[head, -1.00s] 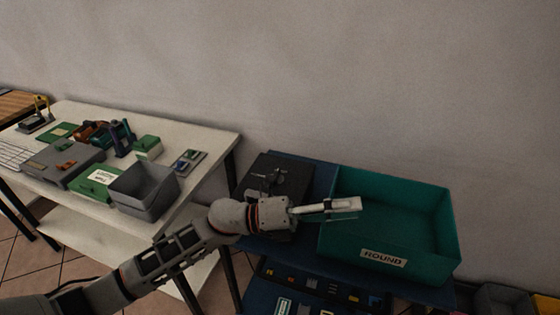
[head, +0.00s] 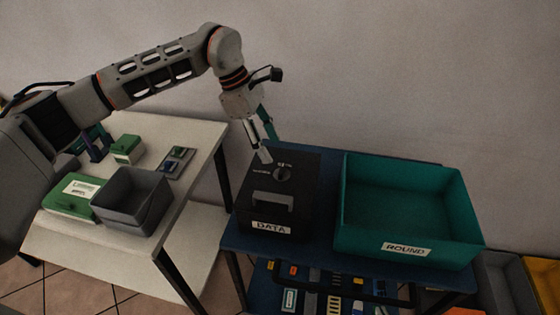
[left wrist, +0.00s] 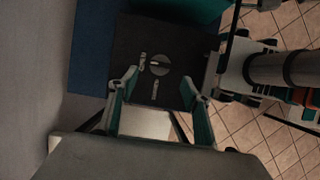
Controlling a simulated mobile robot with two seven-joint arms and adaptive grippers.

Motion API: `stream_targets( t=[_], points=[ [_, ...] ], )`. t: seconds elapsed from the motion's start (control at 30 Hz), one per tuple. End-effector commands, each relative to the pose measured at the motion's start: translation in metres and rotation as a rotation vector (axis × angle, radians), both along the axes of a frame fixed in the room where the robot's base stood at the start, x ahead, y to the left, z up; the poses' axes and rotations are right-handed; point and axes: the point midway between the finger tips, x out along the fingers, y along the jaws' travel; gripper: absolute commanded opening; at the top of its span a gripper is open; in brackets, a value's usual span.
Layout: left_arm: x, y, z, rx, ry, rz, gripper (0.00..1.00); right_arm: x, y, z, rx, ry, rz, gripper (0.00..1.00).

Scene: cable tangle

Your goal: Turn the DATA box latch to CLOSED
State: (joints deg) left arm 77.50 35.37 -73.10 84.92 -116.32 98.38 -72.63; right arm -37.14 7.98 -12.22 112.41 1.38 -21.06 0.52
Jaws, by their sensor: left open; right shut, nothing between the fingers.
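The black DATA box (head: 247,200) stands on the blue table with its label facing forward and a grey handle on its front part. Its round latch dial (head: 282,173) is on the top, with small labels behind and to the left. In the left wrist view the dial (left wrist: 162,68) shows a light mark on its side towards the wall-side label; the lettering is too small to read. My left gripper (head: 270,148) is open and empty, above the box's back left part. In the left wrist view its fingertips (left wrist: 161,85) are spread, with the dial beyond them. My right gripper is not visible.
A teal ROUND bin (head: 408,262) stands close to the box's right. A white table (head: 205,150) on the left holds a grey bin (head: 135,205) and a green box (head: 70,205). The wall is close behind.

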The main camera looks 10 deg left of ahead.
Motion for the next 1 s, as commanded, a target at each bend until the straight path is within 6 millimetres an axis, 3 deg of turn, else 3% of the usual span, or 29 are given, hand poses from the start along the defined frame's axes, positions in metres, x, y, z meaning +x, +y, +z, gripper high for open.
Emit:
stream_targets(
  t=[0.43, 0.87, 1.0],
  points=[
    [-0.001, -0.026, -0.058, -0.004, 0.004, -0.001, 0.49, 0.0, -0.001, 0.007, -0.002, 0.0, 0.0, 0.0],
    [-0.001, -0.029, -0.068, -0.004, 0.002, 0.0, 0.49, 0.0, -0.001, 0.008, -0.002, 0.0, 0.0, 0.0],
    [-0.001, -0.03, -0.068, -0.005, 0.002, 0.0, 0.15, 0.0, -0.001, 0.008, -0.002, 0.0, 0.0, 0.0]
  ],
)
